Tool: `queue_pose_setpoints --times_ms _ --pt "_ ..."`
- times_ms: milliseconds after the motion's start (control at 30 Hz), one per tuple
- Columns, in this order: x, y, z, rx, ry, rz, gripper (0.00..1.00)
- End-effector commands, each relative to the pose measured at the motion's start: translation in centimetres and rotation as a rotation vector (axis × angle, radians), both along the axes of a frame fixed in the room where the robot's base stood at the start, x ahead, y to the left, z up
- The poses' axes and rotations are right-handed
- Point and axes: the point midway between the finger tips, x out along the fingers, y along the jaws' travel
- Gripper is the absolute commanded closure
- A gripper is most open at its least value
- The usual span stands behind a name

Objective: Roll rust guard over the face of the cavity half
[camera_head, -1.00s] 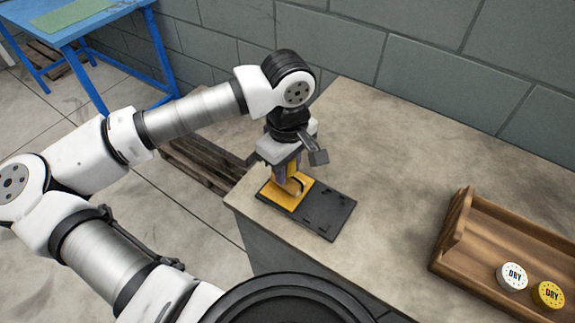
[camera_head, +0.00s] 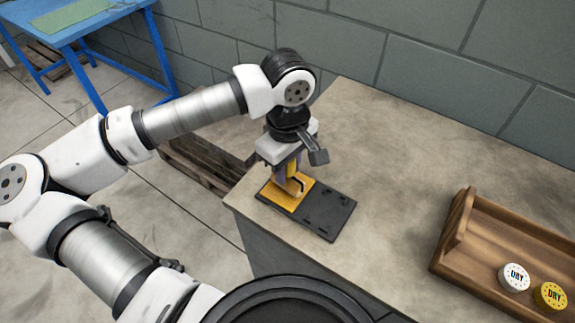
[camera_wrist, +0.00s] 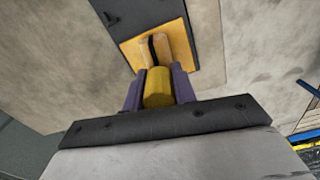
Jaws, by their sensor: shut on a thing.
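My gripper (camera_head: 290,174) points down with its purple fingers shut on a yellow cylindrical handle (camera_wrist: 158,88). A pale wooden-looking part with a black strip (camera_wrist: 155,48) shows just beyond the handle, low over a yellow square area (camera_head: 275,197). I cannot tell whether it touches that surface. The yellow area, also in the wrist view (camera_wrist: 186,68), adjoins a dark flat plate (camera_head: 330,211) with small marks or holes. The dark plate also shows at the top of the wrist view (camera_wrist: 135,14). Which part is the cavity half's face is unclear.
A wooden tray (camera_head: 455,225) at the right of the worktop (camera_head: 385,165) holds a white tin (camera_head: 514,277) and a yellow tin (camera_head: 551,295), both marked DRY. The worktop between is clear. A block wall (camera_head: 430,60) stands behind. A blue table (camera_head: 130,22) stands far left.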

Motion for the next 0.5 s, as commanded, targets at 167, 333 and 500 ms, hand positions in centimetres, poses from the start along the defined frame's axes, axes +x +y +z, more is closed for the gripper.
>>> queue_pose_setpoints --times_ms 167,333,500 --pt "-0.1 0.0 -0.2 0.001 0.004 -0.001 0.91" --pt "-0.1 0.0 -0.1 0.001 0.005 -0.001 0.91" --pt "-0.1 0.0 1.0 0.001 0.003 -0.001 0.91"
